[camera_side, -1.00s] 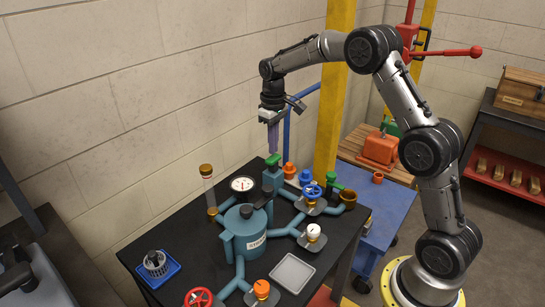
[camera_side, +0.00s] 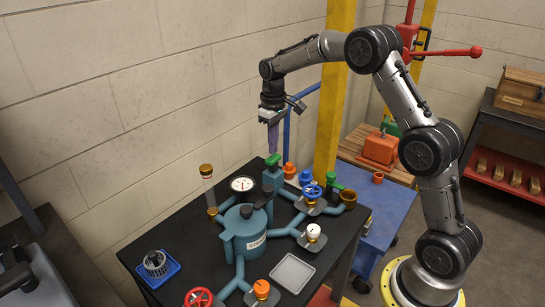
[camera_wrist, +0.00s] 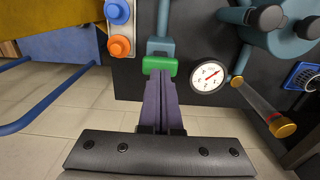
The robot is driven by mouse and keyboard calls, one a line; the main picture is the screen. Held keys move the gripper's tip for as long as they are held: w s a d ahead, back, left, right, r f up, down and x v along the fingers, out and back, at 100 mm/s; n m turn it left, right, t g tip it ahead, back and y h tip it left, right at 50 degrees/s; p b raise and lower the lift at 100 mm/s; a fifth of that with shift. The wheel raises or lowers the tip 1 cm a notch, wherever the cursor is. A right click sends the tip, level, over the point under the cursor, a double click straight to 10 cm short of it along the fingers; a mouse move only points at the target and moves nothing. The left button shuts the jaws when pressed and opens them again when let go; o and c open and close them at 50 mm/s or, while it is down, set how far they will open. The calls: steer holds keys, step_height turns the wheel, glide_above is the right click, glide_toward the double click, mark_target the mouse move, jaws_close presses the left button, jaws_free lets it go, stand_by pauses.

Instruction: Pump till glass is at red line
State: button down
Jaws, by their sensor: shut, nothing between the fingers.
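The sight glass (camera_side: 208,188) is a clear upright tube with a brown cap at the table's back left. It also shows in the wrist view (camera_wrist: 258,100). The pump (camera_side: 272,182) is a teal post with a green top (camera_side: 272,160), which the wrist view shows as a green block (camera_wrist: 160,66). My gripper (camera_side: 273,152) points down with its purple fingers together and empty, right above the green top. In the wrist view my fingertips (camera_wrist: 160,76) overlap the green block's near edge; I cannot tell whether they touch.
A teal tank (camera_side: 243,235) with pipes fills the table's middle. A white dial gauge (camera_side: 242,184) stands beside the glass. Blue (camera_side: 312,191), white (camera_side: 313,231) and red (camera_side: 199,298) valve knobs surround the tank. A grey tray (camera_side: 292,272) lies at front right. A yellow post (camera_side: 335,100) stands behind.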

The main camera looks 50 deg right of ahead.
mark_target(273, 157)
steer(key=shift+f, duration=1.95)
steer(key=shift+r, duration=1.95)
steer(key=shift+f, duration=0.1)
steer(key=shift+f, duration=1.85)
steer(key=shift+r, duration=1.9)
